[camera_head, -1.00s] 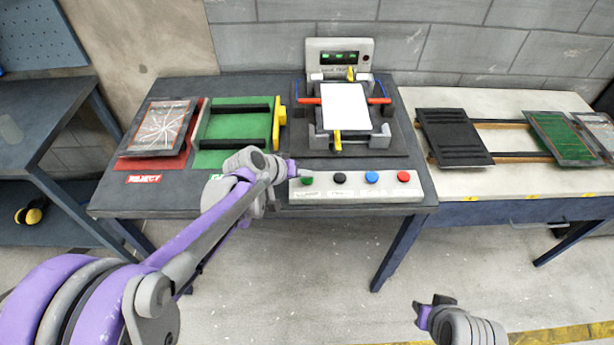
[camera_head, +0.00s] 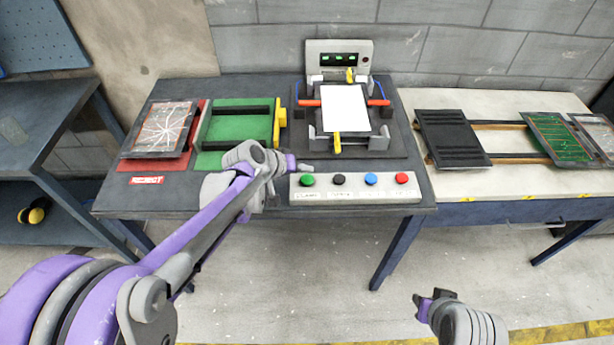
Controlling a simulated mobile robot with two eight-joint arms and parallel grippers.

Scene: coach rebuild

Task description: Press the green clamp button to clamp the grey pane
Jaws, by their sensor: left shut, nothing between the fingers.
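The green button (camera_head: 307,180) is at the left end of a pale button panel (camera_head: 355,191) on the table's front edge. My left gripper (camera_head: 303,168) is shut and empty. Its tip is just behind and above the green button, and the whole button top shows. The pane (camera_head: 345,108), which looks white here, lies in the clamp fixture (camera_head: 381,141) behind the panel. Red-tipped parts are at its left and right sides and yellow parts at its front and back. My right gripper (camera_head: 430,304) is low at the right, away from the table; its fingers are unclear.
Black, blue (camera_head: 371,179) and red (camera_head: 401,178) buttons share the panel. A display box (camera_head: 339,46) with green lights stands behind the fixture. A green rack (camera_head: 238,124) and a cracked panel (camera_head: 161,128) on a red tray lie left. A rack with panels (camera_head: 453,138) is right.

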